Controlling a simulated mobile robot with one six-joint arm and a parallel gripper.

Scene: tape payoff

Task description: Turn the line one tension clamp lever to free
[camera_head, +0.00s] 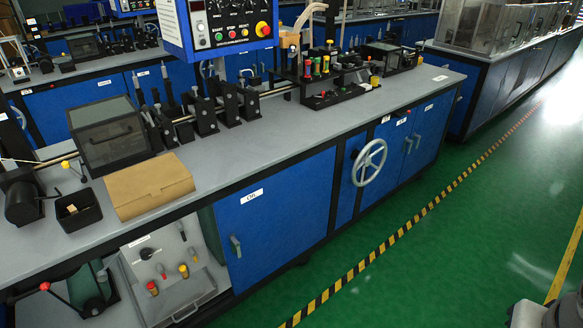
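I cannot make out for certain which part is the line one tension clamp lever. On the near bench (300,128), a small lever with a yellow knob (66,164) stands at the left, beside a dark cylindrical unit (22,198). Several black upright clamp-like blocks (203,112) stand in a row along the bench's middle. A red-knobbed handle (45,286) sits low at the left on a green machine below the bench top. Labels near these parts are too small to read.
A cardboard box (150,187), a black tray (78,210) and a clear-lidded box (108,137) crowd the bench's left. A blue control panel (222,22) hangs above. A handwheel (369,163) juts from the front. The green floor (440,250) to the right is clear.

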